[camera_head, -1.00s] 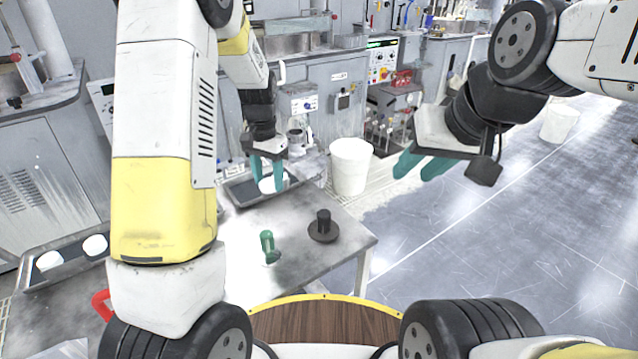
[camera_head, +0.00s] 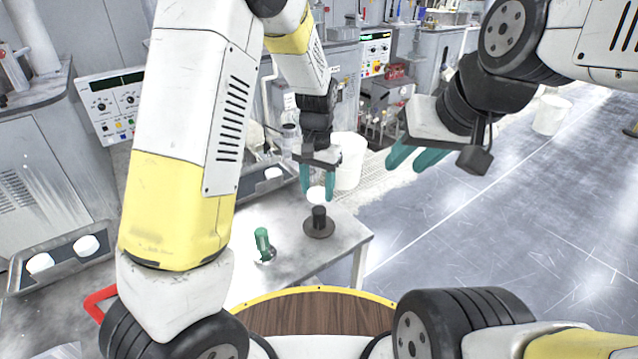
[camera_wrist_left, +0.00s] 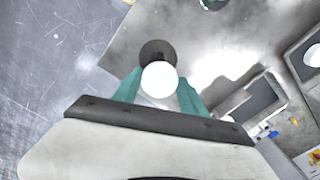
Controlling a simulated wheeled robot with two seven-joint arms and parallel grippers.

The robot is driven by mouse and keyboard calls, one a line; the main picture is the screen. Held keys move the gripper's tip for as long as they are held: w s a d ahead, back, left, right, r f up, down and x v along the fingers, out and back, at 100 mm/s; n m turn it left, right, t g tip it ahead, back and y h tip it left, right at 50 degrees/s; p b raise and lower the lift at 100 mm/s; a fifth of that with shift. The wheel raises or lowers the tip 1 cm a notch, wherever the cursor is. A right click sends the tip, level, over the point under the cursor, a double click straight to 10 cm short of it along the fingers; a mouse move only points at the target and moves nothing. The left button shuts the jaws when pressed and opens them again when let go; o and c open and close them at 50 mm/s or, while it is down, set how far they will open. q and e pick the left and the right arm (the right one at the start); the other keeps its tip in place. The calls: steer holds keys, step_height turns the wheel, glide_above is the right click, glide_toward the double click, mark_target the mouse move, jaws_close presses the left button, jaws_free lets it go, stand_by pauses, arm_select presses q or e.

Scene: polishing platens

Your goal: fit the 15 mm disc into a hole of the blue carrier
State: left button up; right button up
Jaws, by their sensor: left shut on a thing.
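My left gripper (camera_head: 317,192) is shut on a white disc (camera_head: 316,194), held above the table close to a dark knobbed weight. The left wrist view shows the white disc (camera_wrist_left: 158,78) between the two teal fingers (camera_wrist_left: 157,92), with the dark weight (camera_wrist_left: 157,49) beyond and below it. I cannot read the disc's size. No blue carrier can be made out in these views. My right gripper (camera_head: 416,158) is open and empty, raised over the floor to the right of the table.
The dark weight (camera_head: 319,223) and a green-handled tool (camera_head: 262,243) stand on the grey table (camera_head: 290,262). A tray (camera_head: 15,284) at left holds two white discs (camera_head: 87,245). Another tray (camera_head: 247,188) behind holds a white disc (camera_head: 273,173). A white bin (camera_head: 350,165) stands behind the table.

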mark_target(319, 193)
arm_select(q)
steer(key=shift+d+f, duration=0.15)
steer(key=shift+f, duration=0.75)
steer(key=shift+d+f, duration=0.1)
steer(key=shift+f, duration=0.8)
steer(key=shift+f, duration=0.1)
steer(key=o, duration=1.4)
step_height(319, 193, up, 12)
steer(key=s+a+r+n+t+h, duration=0.1)
steer(key=s+a+r+n+t, duration=0.1)
steer(key=s+a+r, duration=0.4)
steer(key=s+a+r+n+t+h, duration=0.1)
steer(key=s+a+r+t, duration=0.3)
steer(key=s, duration=1)
steer(key=a+r+n, duration=0.1)
steer(key=a+r, duration=0.2)
steer(key=a, duration=0.1)
steer(key=shift+a+n, duration=0.15)
steer(key=shift+n, duration=0.25)
